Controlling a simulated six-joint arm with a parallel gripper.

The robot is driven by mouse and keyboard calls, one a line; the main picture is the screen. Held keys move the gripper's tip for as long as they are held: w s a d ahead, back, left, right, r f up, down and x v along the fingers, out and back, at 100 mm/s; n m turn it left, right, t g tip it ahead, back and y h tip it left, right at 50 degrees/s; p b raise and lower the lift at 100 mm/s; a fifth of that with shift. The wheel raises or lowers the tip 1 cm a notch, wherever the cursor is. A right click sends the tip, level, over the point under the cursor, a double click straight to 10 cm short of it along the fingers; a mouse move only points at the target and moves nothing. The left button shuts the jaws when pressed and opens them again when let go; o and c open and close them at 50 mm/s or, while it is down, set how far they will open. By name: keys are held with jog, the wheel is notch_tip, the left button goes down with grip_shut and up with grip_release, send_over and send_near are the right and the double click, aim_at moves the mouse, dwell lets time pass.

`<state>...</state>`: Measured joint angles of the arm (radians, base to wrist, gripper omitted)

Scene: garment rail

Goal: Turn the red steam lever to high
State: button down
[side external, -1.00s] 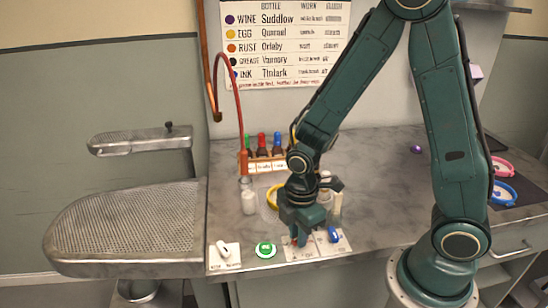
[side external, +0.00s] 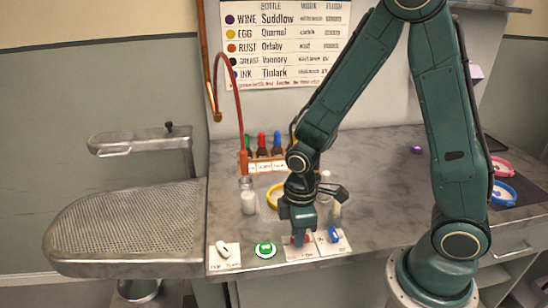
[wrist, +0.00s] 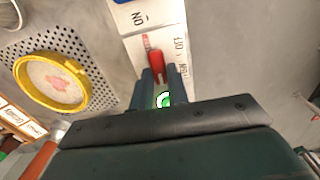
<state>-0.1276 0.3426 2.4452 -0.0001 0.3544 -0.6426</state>
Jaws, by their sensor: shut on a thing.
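The red steam lever (wrist: 157,64) stands on a white labelled plate (wrist: 186,75) at the table's front edge. In the side view, only bits of red show at the fingertips, above the plate (side external: 303,254). My gripper (side external: 300,238) points down over this plate, shut on the red lever. In the wrist view, the fingers of my gripper (wrist: 160,82) lie on both sides of the lever, whose red end sticks out beyond them. The plate's words are too small or turned to read surely, so the lever's setting cannot be told.
A blue lever (side external: 334,235) sits close on the right. A green button (side external: 266,249) and a white lever (side external: 223,248) are to the left. Behind are a yellow ring (side external: 272,196), a white jar (side external: 249,203) and a bottle rack (side external: 267,166). The perforated board (side external: 130,225) is far left.

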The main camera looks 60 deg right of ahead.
jog(key=c, duration=1.4)
grip_release()
jog(key=shift+o, duration=0.2)
jog(key=shift+r, duration=0.15)
notch_tip(320, 180, up, 14)
jog(key=shift+f, duration=0.2)
jog(key=s+d+r+m+t, duration=0.3)
jog(key=s+r+m+t, duration=0.2)
jog(key=s+r+m, duration=0.3)
jog(key=shift+s+d+r+m+t, duration=0.35)
jog(key=shift+s+r, duration=0.3)
jog(key=shift+s, duration=0.65)
